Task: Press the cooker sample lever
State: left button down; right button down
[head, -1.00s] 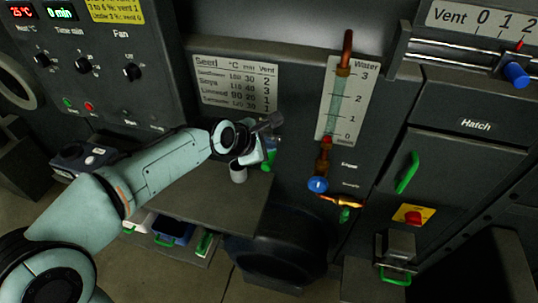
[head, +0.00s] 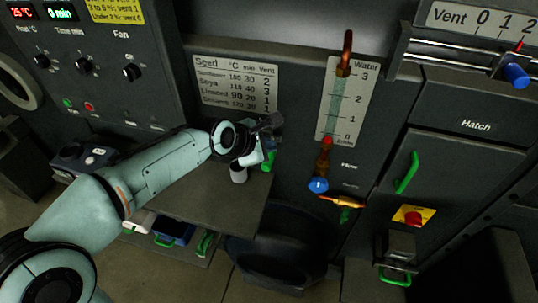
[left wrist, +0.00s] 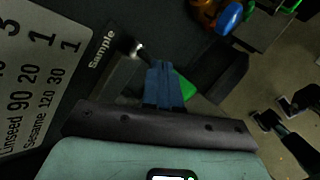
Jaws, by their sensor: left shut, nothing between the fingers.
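The "Sample" label (left wrist: 103,47) is on the dark panel in the left wrist view. Beside it a short lever with a shiny rounded end (left wrist: 136,47) sticks out from the panel. My left gripper (left wrist: 159,66) has its blue fingers together, close beside the lever end; I cannot tell whether they touch. In the head view the left gripper (head: 269,143) is in front of the panel below the seed chart. A green part (head: 268,159) shows just under it, and also behind the fingers in the wrist view (left wrist: 186,89). The gripper hides the lever in the head view. My right gripper is out of view.
A grey shelf (head: 215,205) lies under my left forearm, with a small pale cup (head: 238,173) near the gripper. A water gauge (head: 340,100) with a blue knob (head: 318,185) stands to the right. A dark round tub (head: 285,250) is below.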

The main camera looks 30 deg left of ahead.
pick_arm(q)
jog(key=shift+f, duration=0.1)
dwell(0.5)
jog(key=shift+f, duration=0.35)
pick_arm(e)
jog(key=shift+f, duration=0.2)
